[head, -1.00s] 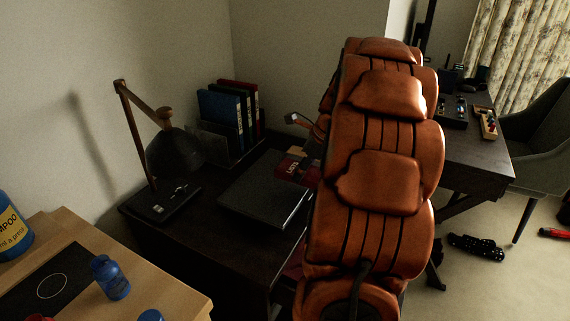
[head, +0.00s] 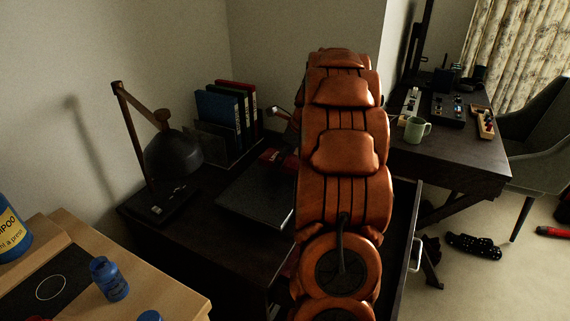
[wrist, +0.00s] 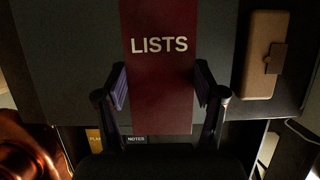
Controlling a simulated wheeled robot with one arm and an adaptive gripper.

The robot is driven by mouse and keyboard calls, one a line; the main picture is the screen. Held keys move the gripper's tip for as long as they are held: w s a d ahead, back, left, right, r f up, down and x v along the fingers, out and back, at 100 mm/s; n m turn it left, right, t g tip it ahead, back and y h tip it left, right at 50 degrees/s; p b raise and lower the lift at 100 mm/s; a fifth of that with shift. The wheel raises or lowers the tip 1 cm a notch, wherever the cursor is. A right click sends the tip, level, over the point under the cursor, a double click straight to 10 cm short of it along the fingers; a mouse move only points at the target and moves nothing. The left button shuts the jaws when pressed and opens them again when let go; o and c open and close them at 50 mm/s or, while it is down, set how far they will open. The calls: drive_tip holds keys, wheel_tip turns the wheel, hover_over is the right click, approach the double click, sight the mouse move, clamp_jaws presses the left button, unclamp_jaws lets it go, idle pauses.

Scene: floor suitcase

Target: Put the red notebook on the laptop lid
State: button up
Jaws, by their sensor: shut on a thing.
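The red notebook (wrist: 160,70), marked LISTS, lies between the two fingers of my gripper (wrist: 160,84) in the wrist view. The fingers are shut on its long sides. Behind it in that view is a broad dark grey surface (wrist: 65,60), which looks like the laptop lid. In the head view the closed dark laptop (head: 252,202) lies flat on the desk, and a bit of the red notebook (head: 272,156) shows at its back edge. My arm hides the gripper there. I cannot tell whether the notebook touches the lid.
A tan case (wrist: 262,55) lies right of the notebook. Below it, a NOTES book (wrist: 136,140) partly shows. A black lamp (head: 172,152) and a rack of binders (head: 222,118) stand on the desk. A drawer (head: 408,235) is open. A green mug (head: 416,130) stands on the other desk surface.

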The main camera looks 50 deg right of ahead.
drive_tip(key=shift+f, duration=1.25)
drive_tip(key=shift+f, duration=0.1)
drive_tip(key=o, duration=1.2)
drive_tip(key=v, duration=1.2)
